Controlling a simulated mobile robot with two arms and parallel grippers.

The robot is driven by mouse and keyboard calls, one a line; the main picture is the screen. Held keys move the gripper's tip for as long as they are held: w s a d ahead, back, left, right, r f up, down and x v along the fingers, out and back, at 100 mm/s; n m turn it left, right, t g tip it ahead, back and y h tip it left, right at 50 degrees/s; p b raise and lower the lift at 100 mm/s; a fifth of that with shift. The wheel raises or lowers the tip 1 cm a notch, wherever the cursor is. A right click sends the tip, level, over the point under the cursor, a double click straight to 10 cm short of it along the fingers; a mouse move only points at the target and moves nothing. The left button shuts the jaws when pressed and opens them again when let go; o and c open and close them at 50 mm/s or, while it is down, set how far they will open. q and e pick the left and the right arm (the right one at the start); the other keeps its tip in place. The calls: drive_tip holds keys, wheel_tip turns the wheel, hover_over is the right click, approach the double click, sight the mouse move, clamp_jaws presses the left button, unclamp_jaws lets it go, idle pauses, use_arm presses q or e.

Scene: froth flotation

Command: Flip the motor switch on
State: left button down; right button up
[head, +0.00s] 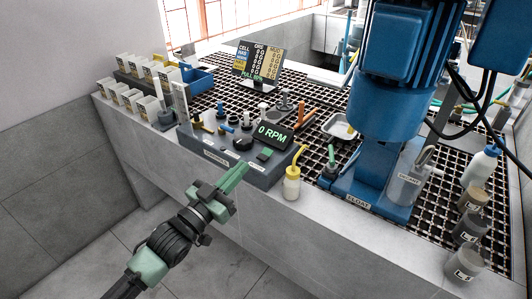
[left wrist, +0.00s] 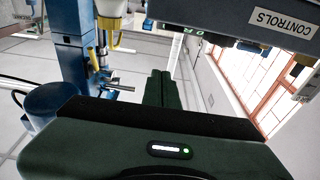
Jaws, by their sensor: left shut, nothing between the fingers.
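The dark grey control box (head: 232,160) stands at the front edge of the bench, with a CONTROLS label on its front. Its display (head: 273,134) reads 0 RPM. In the left wrist view the shut fingers (left wrist: 158,88) point away, with the control box (left wrist: 230,12) at upper right.
A white bottle with a yellow spout (head: 292,184) stands just right of the box. The blue flotation machine (head: 386,100) is further right. White cartons (head: 128,98) and a blue bin (head: 198,79) are at left. The floor before the bench is clear.

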use_arm(q)
drive_tip(key=r+b, duration=0.1)
drive_tip(key=b, duration=0.4)
hover_over(266, 159)
drive_tip(key=shift+s+a+r, duration=0.2)
drive_tip(key=shift+s+a, duration=0.05)
drive_tip(key=shift+s, duration=0.1)
drive_tip(key=shift+w+d+f+b, duration=0.1)
drive_tip(key=shift+w+f+b, duration=0.1)
drive_tip(key=shift+f+b, duration=0.95)
drive_tip(key=shift+w+d+f+b, duration=0.2)
drive_tip(key=shift+w+f+b, duration=0.05)
drive_tip(key=shift+f+b, duration=0.35)
